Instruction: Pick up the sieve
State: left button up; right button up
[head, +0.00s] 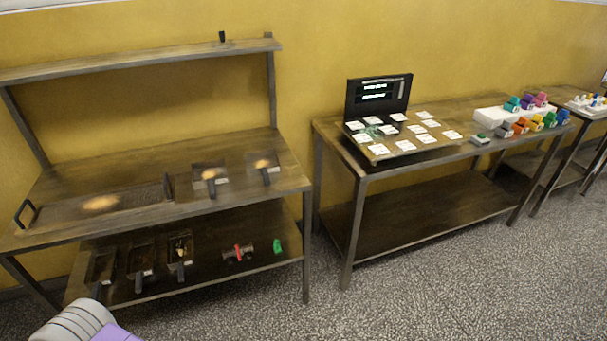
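A long, flat, dark mesh tray with an upright black handle at each end, which looks like the sieve (140,196), lies on the left table's top. A warm bright patch shows on it, left of its middle. Its left handle is near the table's left end; its right handle stands near the middle of the table top. Nothing holds it. A white and purple part of my own body shows at the bottom left edge, well in front of the table. No gripper fingers are in view.
Two small dark pans (210,176) with handles sit right of the mesh tray. The lower shelf (215,278) holds several dark pans, a red-banded item and a green item. A second table (460,140) stands to the right. Speckled floor in front is clear.

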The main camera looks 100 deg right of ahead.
aim_at(211, 177)
jog(key=z, duration=0.75)
jog(key=k, duration=1.05)
jog(key=z, duration=1.6)
jog(key=i, duration=0.85)
jog(key=z, duration=0.45)
jog(key=i, duration=1.25)
jog(key=u, duration=0.8)
